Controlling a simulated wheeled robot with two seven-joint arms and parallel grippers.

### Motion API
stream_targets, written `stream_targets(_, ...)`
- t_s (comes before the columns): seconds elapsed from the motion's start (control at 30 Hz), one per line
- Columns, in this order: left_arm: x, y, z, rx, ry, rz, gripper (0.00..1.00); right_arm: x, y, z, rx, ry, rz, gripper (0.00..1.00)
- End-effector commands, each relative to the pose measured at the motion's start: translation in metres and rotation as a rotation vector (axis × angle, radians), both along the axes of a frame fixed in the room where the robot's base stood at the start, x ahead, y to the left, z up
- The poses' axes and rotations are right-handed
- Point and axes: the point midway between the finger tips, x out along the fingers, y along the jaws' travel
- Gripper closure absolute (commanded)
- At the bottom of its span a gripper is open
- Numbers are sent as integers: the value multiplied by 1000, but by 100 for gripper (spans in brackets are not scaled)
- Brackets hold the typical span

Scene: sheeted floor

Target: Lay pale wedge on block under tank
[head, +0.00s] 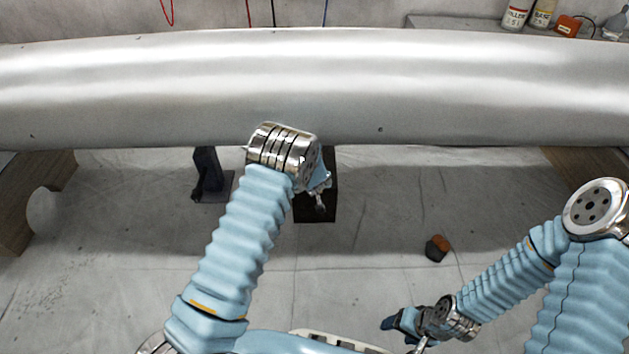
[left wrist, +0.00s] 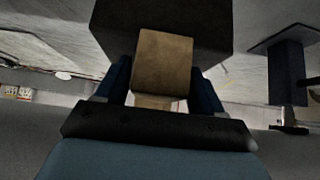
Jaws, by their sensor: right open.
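The silver tank (head: 300,85) lies across the head view, with the dark block (head: 318,212) on the floor beneath its front edge. The block also shows at the top of the left wrist view (left wrist: 220,28). My left gripper (left wrist: 163,78) has its blue fingers on both sides of the tan, pale wedge (left wrist: 163,60) and is shut on it. The wedge overlaps the dark block in that view; whether they touch cannot be told. In the head view my left wrist hides most of that gripper (head: 319,196). My right gripper (head: 400,322) is open and low at the front right.
A dark stand (head: 208,178) is under the tank, left of the block. Wooden supports stand at the left (head: 35,195) and right (head: 590,172). A small orange-and-dark object (head: 437,248) lies on the sheeted floor. Bottles (head: 517,14) stand on a back shelf.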

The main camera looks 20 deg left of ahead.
Motion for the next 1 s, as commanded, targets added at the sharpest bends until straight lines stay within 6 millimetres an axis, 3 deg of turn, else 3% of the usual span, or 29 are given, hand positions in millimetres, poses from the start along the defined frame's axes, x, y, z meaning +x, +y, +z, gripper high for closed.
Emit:
stream_targets(0.03, 0, 0, 0, 0, 0, 0, 24, 0, 0, 0, 0, 0, 0, 34)
stream_targets(0.1, 0, 0, 0, 0, 0, 0, 13, 0, 0, 0, 0, 0, 0, 34)
stream_targets(0.47, -4, -1, 3, -1, 3, 0, 12, 0, 0, 1, 0, 0, 0, 34)
stream_targets(1.0, -75, -22, 91, -1, 0, -1, 12, 1, -2, 22, -5, -5, -3, 34)
